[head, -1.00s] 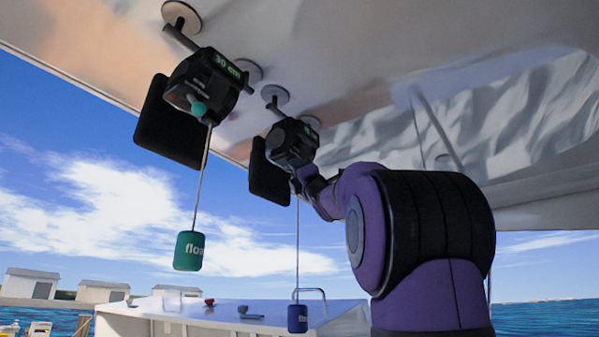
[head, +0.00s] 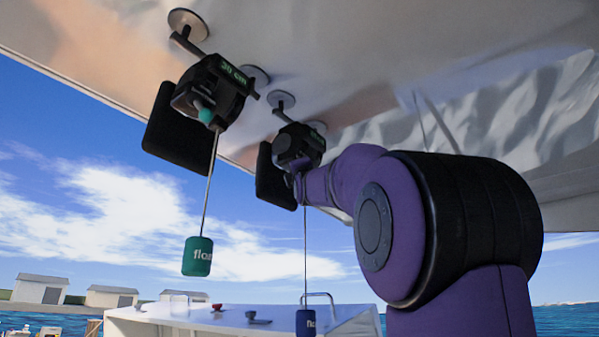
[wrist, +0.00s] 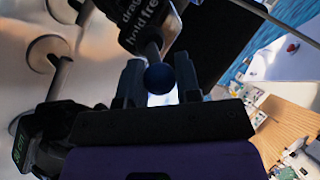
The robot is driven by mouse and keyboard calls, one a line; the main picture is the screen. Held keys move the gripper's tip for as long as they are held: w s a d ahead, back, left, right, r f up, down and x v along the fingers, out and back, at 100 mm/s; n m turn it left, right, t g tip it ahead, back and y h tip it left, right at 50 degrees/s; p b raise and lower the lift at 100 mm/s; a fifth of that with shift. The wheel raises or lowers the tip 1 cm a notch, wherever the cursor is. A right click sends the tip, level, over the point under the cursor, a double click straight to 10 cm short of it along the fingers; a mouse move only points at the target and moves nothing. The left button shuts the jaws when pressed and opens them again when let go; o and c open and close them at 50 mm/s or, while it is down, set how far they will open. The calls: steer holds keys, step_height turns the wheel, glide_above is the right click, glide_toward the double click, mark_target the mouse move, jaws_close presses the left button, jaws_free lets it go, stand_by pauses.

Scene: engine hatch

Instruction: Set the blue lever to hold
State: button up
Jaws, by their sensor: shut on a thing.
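The blue lever's ball knob (wrist: 159,78) sits between the two fingers of my gripper (wrist: 158,82) in the wrist view, and the gripper is shut on it. Its short stem runs up to a dark winch unit (wrist: 150,22) with the words "drag", "hold" and "free" on its face. I cannot tell which word the lever points at. In the head view this unit (head: 297,143) hangs under the hatch, with my purple arm reaching up to it. The blue lever and my fingertips are hidden there. A blue float (head: 305,322) hangs from the unit on a line.
A second winch unit (head: 212,92) with a teal knob (head: 206,115) and a lit display hangs to the left. A teal float (head: 197,256) hangs below it. Dark flat panels (head: 176,130) hang beside the units. A white bench (head: 235,320) with small items lies below.

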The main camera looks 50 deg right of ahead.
steer(key=shift+r, duration=0.1)
stand_by(0.3)
steer(key=o, duration=0.9)
steer(key=shift+s, duration=0.1)
steer(key=shift+v, duration=5.35)
